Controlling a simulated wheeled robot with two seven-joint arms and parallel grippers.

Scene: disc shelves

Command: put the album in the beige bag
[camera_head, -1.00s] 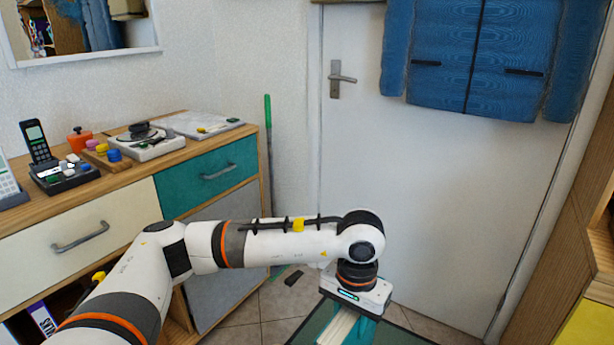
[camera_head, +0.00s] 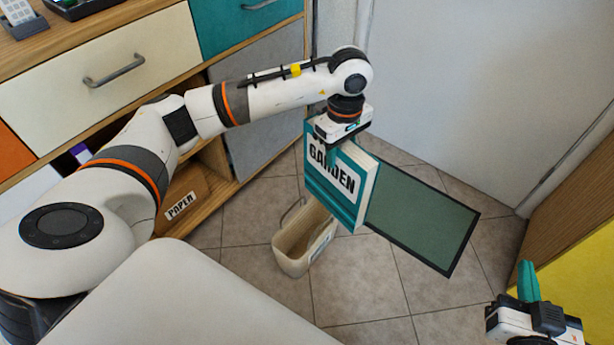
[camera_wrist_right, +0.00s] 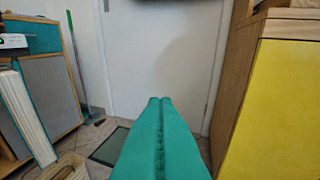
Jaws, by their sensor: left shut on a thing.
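The album (camera_head: 335,185), a thick teal book with a white band reading "GARDEN", hangs upright in the head view. My left gripper (camera_head: 333,152) is shut on its top edge. The beige bag (camera_head: 292,262) stands open on the floor, just below and left of the album, which is above the floor and apart from it. The album's pale page edge (camera_wrist_right: 26,115) and the bag's rim (camera_wrist_right: 68,168) also show in the right wrist view. My right gripper (camera_head: 528,282) is at the lower right, its teal fingers (camera_wrist_right: 160,105) together and empty.
A dark-edged green mat (camera_head: 425,222) lies on the tiles right of the album. A drawer cabinet (camera_head: 140,55) with a box marked "PAPER" (camera_head: 183,195) stands left. A white door (camera_head: 470,90) is behind; a yellow-fronted cabinet (camera_head: 585,265) is at right.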

